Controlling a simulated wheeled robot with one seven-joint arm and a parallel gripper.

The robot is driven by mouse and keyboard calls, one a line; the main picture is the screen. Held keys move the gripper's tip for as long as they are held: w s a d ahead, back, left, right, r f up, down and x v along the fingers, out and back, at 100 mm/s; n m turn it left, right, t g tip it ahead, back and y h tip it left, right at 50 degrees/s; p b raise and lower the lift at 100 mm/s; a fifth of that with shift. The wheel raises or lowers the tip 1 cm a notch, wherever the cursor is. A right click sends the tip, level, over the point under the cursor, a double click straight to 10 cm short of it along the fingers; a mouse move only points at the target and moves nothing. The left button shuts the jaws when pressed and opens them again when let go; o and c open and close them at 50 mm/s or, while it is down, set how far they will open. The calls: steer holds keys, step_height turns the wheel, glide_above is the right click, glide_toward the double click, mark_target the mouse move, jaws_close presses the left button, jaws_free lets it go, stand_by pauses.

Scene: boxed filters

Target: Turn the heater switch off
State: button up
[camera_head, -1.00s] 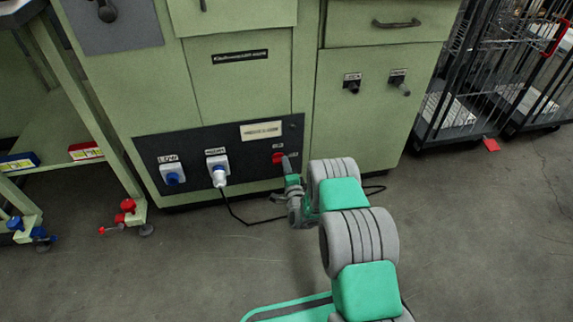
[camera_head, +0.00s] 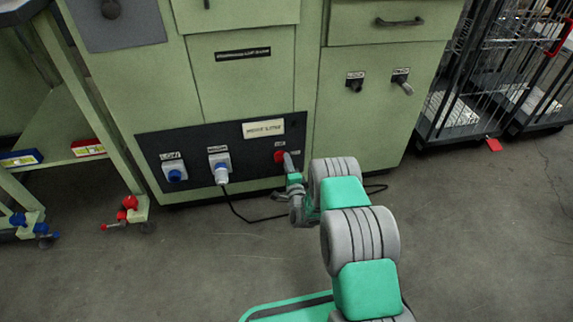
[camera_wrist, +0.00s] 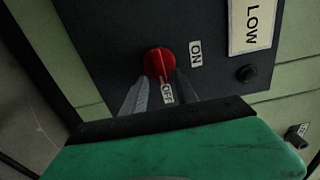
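The heater switch is a red rotary knob (camera_wrist: 158,62) on the dark panel (camera_wrist: 110,50) of the green cabinet. In the head view the knob (camera_head: 280,157) shows just beyond my gripper (camera_head: 289,164). In the wrist view an ON label (camera_wrist: 196,53) is right of the knob and an OFF label (camera_wrist: 167,93) is below it. The knob's ridge lies roughly along the line toward OFF. My gripper (camera_wrist: 161,76) has its two grey fingers apart, one on each side of the knob's lower part. The OFF label shows between them. I cannot tell whether either finger touches.
Two blue-and-white sockets (camera_head: 175,173) (camera_head: 220,168) are left on the same panel; the second has a plug with a black cable (camera_head: 240,216) reaching the floor. Two more knobs (camera_head: 354,85) (camera_head: 402,88) are higher right. Wire carts (camera_head: 455,95) stand at the right.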

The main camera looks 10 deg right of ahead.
steer(key=shift+d, duration=0.15)
steer(key=s+p, duration=0.1)
steer(key=s, duration=0.6)
steer(key=shift+s+p, duration=0.35)
steer(key=shift+s, duration=0.05)
steer(key=shift+r, duration=0.1)
